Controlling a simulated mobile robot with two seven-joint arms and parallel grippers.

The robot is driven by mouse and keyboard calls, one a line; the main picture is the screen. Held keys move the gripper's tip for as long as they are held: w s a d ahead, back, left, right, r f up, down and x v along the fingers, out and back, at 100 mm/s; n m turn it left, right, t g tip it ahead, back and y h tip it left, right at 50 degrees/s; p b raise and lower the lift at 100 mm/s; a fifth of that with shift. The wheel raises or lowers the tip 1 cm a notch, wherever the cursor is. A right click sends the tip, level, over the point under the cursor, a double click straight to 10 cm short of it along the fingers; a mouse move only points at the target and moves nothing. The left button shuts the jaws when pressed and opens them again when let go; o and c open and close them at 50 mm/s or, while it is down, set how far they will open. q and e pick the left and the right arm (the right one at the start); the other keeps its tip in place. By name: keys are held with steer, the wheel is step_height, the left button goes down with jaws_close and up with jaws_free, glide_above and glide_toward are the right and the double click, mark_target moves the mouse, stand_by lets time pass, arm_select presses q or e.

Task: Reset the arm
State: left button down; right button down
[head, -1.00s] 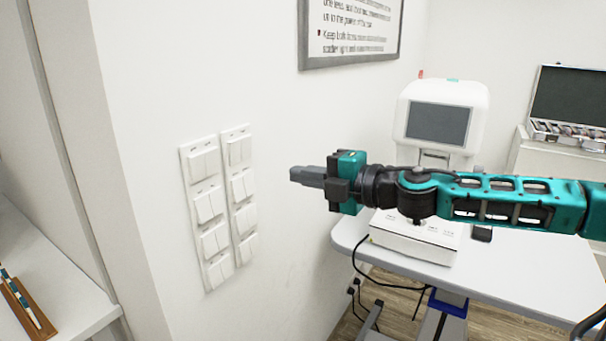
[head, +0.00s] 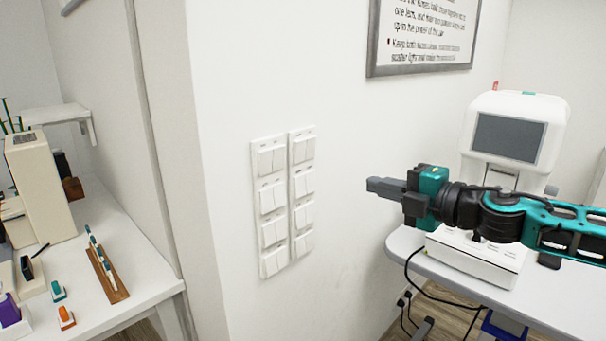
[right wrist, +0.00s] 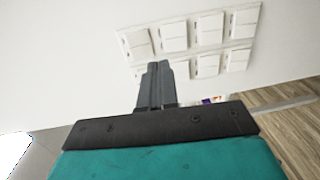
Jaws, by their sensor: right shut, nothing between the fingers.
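My right arm comes in from the right in the head view, teal and black, held out level. Its gripper (head: 385,187) points left toward the wall and is shut and empty, apart from the switches. In the right wrist view the gripper (right wrist: 155,68) shows its grey fingers together, with the switch panels beyond. Two white panels of rocker switches, the left panel (head: 270,208) and the right panel (head: 303,193), hang side by side on the white wall. My left gripper is not in view.
A machine with a dark screen (head: 508,138) stands on a grey table (head: 410,245) behind my right arm. A framed sign (head: 425,35) hangs above. At left, a white bench (head: 140,275) holds a beige device (head: 40,190), a brown pen tray (head: 107,272) and small items.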

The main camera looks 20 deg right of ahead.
steer(key=s+a+f+m+h, duration=0.25)
steer(key=f+m, duration=0.35)
steer(key=f, duration=0.5)
steer(key=s+a+f+m+h, duration=0.1)
steer(key=s+f+m, duration=0.35)
steer(key=f, duration=0.65)
steer(key=s+a+f+m+g+h, duration=0.1)
steer(key=s+a+f+m+g, duration=0.3)
steer(key=s+a+f+m, duration=0.5)
steer(key=s+a+f, duration=0.3)
steer(key=f, duration=0.3)
steer(key=shift+s+a+f+m+g+p, duration=0.25)
steer(key=shift+s+f+m+g+p, duration=0.1)
steer(key=shift+g+p, duration=0.05)
steer(key=shift+d+h, duration=0.1)
steer(key=shift+h, duration=0.15)
